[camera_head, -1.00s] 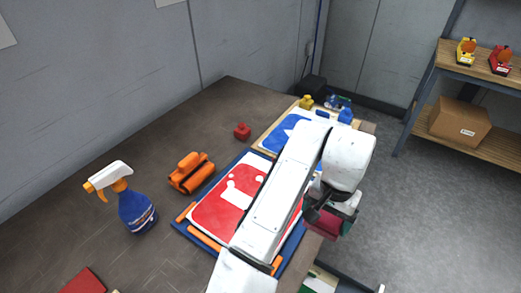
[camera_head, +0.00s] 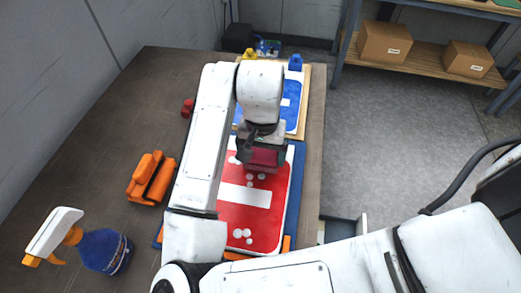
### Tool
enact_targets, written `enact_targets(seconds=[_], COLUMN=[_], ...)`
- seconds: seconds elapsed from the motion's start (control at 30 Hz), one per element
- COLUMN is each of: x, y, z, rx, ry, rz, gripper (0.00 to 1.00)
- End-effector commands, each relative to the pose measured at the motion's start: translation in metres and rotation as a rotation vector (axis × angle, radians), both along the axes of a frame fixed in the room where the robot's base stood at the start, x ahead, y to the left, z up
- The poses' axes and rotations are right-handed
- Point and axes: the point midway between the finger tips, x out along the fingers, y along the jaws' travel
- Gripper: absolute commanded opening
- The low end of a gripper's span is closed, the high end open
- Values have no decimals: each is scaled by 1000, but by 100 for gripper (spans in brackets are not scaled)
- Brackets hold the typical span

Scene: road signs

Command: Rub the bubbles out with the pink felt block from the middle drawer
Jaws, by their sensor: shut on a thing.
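A red sign (camera_head: 262,222) with a white bar lies on a blue board (camera_head: 296,170) on the workbench. Pale round bubbles (camera_head: 242,236) show in a cluster near its front end, and more bubbles (camera_head: 256,177) near its far end. My gripper (camera_head: 262,146) is shut on the dark pink felt block (camera_head: 264,160) over the sign's far end, close to the far bubbles. I cannot tell whether the block touches the sign. An open drawer (camera_head: 345,230) shows partly at the bench's right side, mostly hidden by my arm.
A blue sign (camera_head: 291,108) lies on a wooden board beyond. Shelves with cardboard boxes (camera_head: 384,42) stand beyond the floor.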

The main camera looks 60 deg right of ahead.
Motion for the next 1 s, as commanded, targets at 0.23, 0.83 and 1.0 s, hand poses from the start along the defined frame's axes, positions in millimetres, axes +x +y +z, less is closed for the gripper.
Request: enact_targets(seconds=[0.23,0.83,1.0], x=[0,0,0], y=[0,0,0], z=[1,-4,-6], rx=[0,0,0], ry=[0,0,-1], rz=[0,0,0], gripper=[65,65,65])
